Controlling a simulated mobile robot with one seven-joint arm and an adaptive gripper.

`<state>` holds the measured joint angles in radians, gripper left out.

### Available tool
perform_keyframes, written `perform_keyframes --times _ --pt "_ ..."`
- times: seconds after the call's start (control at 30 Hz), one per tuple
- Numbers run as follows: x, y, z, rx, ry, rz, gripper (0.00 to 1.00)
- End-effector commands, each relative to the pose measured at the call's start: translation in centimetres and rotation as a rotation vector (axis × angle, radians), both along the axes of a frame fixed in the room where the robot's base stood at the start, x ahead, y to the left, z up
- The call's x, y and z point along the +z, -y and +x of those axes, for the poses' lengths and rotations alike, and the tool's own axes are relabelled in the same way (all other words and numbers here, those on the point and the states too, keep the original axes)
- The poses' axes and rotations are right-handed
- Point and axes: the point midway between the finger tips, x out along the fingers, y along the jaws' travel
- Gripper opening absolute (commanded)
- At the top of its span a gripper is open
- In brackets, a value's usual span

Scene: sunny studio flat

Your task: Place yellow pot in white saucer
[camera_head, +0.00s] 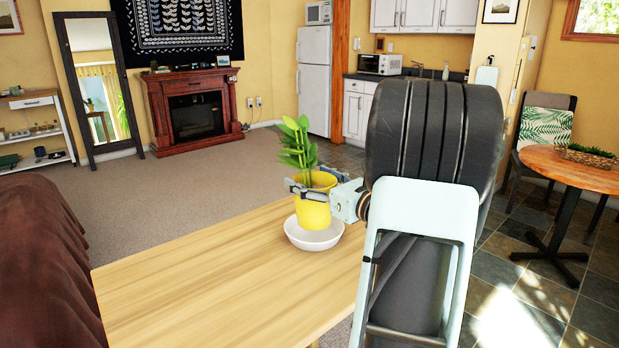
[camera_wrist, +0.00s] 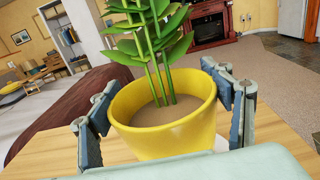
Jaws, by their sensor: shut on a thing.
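The yellow pot (camera_head: 313,212) holds a green leafy plant and stands upright. My gripper (camera_head: 316,187) is shut on the pot, with a finger on either side near its rim. The white saucer (camera_head: 314,238) lies on the wooden table directly below the pot. The pot's base appears inside the saucer's outline; I cannot tell whether it touches the saucer. In the wrist view the pot (camera_wrist: 170,135) fills the middle between the fingers, and only a sliver of white shows behind it.
The light wooden table (camera_head: 220,275) is otherwise bare to the left of the saucer. A brown sofa (camera_head: 42,265) stands at the left. A round table (camera_head: 575,168) with a chair is farther off at the right.

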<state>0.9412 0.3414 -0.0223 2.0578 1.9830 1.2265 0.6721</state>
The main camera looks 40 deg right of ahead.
Motion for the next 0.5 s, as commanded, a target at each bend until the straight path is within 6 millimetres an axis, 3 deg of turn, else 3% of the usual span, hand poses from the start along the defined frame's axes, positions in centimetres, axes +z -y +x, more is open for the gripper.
perform_keyframes --times 0.13,0.33,0.5 --pt "-0.6 0.4 0.7 0.001 0.008 -0.001 0.15" --pt "-3.3 0.4 0.7 0.001 0.007 -0.001 0.15" --pt "-3.5 0.4 0.7 0.001 0.008 -0.003 0.15"
